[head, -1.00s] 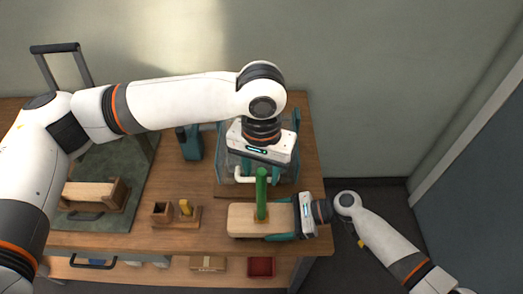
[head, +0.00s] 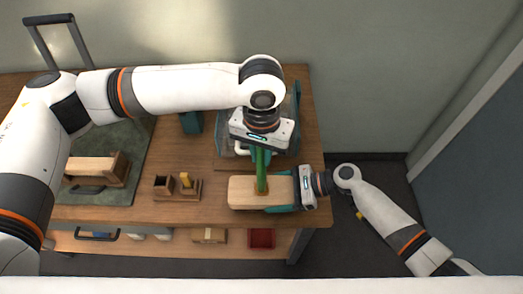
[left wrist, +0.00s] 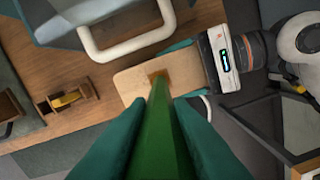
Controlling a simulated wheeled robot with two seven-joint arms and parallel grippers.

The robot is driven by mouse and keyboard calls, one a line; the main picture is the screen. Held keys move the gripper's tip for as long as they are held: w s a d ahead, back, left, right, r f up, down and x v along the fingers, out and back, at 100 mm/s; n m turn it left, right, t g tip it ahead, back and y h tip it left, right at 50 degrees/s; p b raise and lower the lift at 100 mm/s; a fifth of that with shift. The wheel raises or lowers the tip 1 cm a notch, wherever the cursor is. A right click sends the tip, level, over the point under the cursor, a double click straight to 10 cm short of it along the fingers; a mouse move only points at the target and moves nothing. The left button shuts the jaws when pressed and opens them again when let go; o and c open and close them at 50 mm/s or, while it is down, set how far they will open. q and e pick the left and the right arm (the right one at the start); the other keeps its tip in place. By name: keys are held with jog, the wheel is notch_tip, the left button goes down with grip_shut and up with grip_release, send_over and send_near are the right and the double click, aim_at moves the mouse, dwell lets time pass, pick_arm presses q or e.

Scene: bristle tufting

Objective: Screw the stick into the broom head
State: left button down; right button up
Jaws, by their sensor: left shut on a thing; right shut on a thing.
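The green stick (head: 262,170) stands about upright on the pale wooden broom head (head: 240,192). My left gripper (left wrist: 160,108) is shut on the stick, with a teal finger on each side of it in the left wrist view. In the head view its housing hides the stick's top end. The stick's lower end meets a dark brown square patch (left wrist: 155,74) on top of the broom head; how deep it sits, I cannot tell. My right gripper (head: 280,190) is shut on the broom head's right end, its fingers along the long sides.
A small wooden holder (head: 190,196) with a yellow piece stands left of the broom head. A teal-framed fixture (head: 292,140) stands close behind. A green mat (head: 110,197) with a wooden block lies at left. A red bin (head: 262,238) sits on a lower shelf.

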pick_arm(q)
jog(key=c, duration=1.2)
grip_release()
jog(key=shift+c, duration=0.2)
jog(key=shift+r, duration=0.1)
notch_tip(320, 180, up, 12)
jog(key=shift+f, duration=0.1)
pick_arm(e)
jog(key=o, duration=1.9)
pick_arm(q)
jog(key=shift+f+b, duration=0.75)
jog(key=shift+b, duration=0.05)
pick_arm(e)
jog(key=v, duration=1)
jog(key=shift+d+r, duration=0.1)
jog(key=shift+d, duration=0.2)
jog(key=shift+d+r, duration=0.4)
jog(key=shift+d, duration=0.2)
pick_arm(q)
jog(key=shift+d, duration=0.1)
pick_arm(e)
jog(key=shift+d, duration=0.1)
